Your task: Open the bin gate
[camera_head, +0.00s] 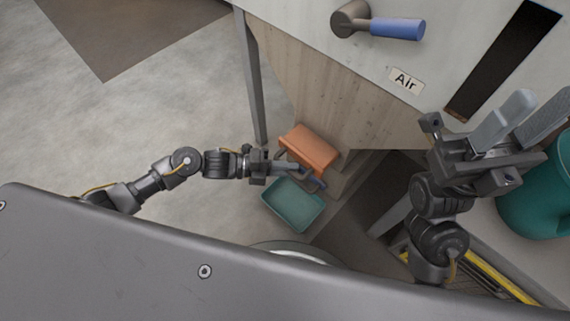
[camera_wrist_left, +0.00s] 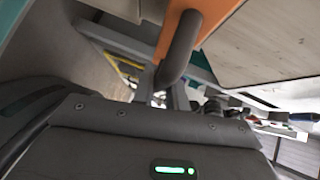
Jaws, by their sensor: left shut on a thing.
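The orange bin gate (camera_head: 308,149) is at the bottom of the wooden bin, in the middle of the head view. A dark handle (camera_head: 317,183) sticks out from its lower side. My left gripper (camera_head: 286,169) is shut on this handle; its fingertips are partly hidden there. In the left wrist view the curved dark handle (camera_wrist_left: 181,47) runs down from the orange gate (camera_wrist_left: 213,14) towards my gripper body. My right gripper (camera_head: 541,100) is raised at the right with its fingers apart and empty.
A teal tray (camera_head: 292,205) lies below the gate. A blue-handled lever (camera_head: 397,28) and an "Air" label (camera_head: 405,81) are on the bin's upper panel. A teal bucket (camera_head: 540,205) stands at the right. A grey leg (camera_head: 252,85) stands left of the gate. The floor at left is clear.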

